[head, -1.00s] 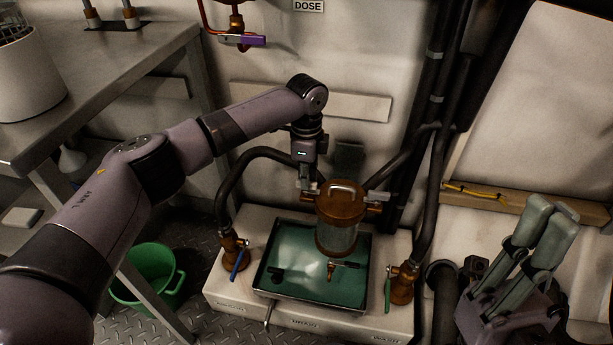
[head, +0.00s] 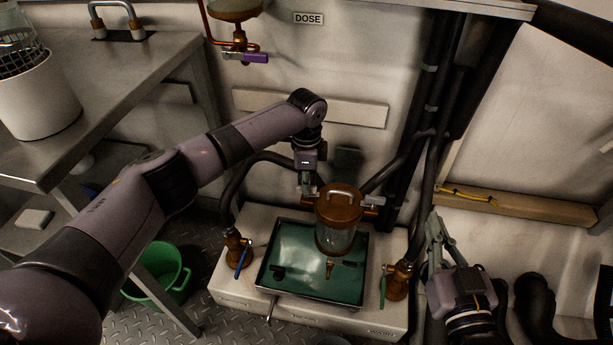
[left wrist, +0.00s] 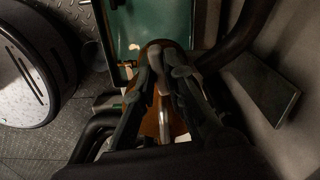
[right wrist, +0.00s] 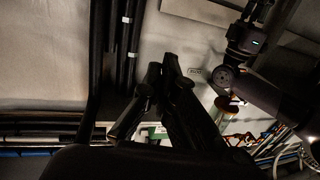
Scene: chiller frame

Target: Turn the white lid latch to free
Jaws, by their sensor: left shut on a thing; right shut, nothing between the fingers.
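A clear vessel with a round orange-brown lid (head: 338,203) stands over the green tray (head: 277,284). A pale handle (head: 344,189) arches over the lid. My left gripper (head: 307,190) is at the lid's left edge, pointing down, shut on a small pale piece there, apparently the white lid latch; its fingers hide most of it. In the left wrist view the left gripper (left wrist: 165,65) lies across the brown lid (left wrist: 177,124). Another pale piece (head: 373,201) sticks out at the lid's right. My right gripper (head: 436,232) is shut and empty, right of the vessel.
Valves with a blue lever (head: 240,257) and a green lever (head: 383,287) flank the tray. Dark hoses (head: 232,185) run beside the vessel. A steel bench (head: 150,60) stands left, with a green bucket (head: 160,270) on the floor below.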

